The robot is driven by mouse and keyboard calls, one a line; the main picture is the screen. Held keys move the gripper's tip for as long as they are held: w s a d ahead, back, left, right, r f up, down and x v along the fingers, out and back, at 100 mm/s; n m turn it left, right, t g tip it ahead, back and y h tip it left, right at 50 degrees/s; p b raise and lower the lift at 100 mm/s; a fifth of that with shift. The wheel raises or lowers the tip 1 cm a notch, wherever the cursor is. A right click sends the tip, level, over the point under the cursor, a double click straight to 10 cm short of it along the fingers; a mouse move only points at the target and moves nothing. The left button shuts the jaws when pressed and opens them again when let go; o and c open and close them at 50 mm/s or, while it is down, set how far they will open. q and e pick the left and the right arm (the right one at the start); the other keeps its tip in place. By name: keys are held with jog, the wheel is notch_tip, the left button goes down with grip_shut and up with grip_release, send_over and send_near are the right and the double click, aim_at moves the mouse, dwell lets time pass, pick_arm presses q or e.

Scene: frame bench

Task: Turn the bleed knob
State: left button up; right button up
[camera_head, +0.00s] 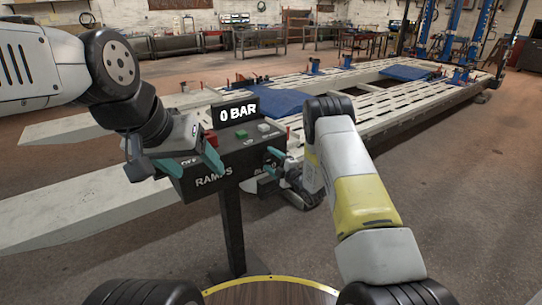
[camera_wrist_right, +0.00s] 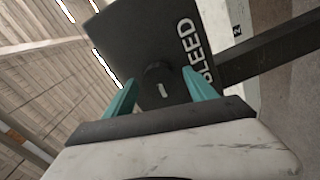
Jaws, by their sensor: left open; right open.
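The bleed knob (camera_wrist_right: 158,88) is a round black knob with a short pale mark, on the dark side face of the control box (camera_head: 233,165). White lettering ending in "LEED" is beside it in the right wrist view. My right gripper (camera_wrist_right: 160,76) is open, with a teal finger on each side of the knob; I cannot tell whether they touch it. In the head view my right gripper (camera_head: 270,161) is at the box's right end, and the knob is not clear there. My left gripper (camera_head: 192,163) is open at the box's left end, by the front face.
The box stands on a dark post (camera_head: 231,230) and carries a "0 BAR" display (camera_head: 238,111), a red button (camera_head: 211,138), a green button (camera_head: 242,134) and a white button (camera_head: 263,127). A long pale ramp lift (camera_head: 375,115) lies behind. Open floor is at right.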

jog(key=v, duration=0.7)
jog(key=shift+s+d, duration=0.2)
jog(key=shift+s, duration=0.1)
jog(key=d+r+m+h, duration=0.4)
jog(key=r+m, duration=0.1)
jog(key=r, duration=0.4)
jog(key=d+r+m+h, duration=0.3)
jog(key=d+r+m, duration=0.15)
jog(key=r, duration=0.55)
jog(key=s+d+r+m+g+h, duration=0.25)
jog(key=s+r+m, duration=0.45)
jog(key=s, duration=0.5)
jog(key=s+a+r+m+g+y, duration=0.1)
jog(key=s+m+g, duration=0.4)
jog(key=s, duration=2.3)
jog(key=shift+s+a+r+g, duration=0.25)
jog(key=shift+r+g, duration=0.2)
jog(key=shift+r, duration=0.2)
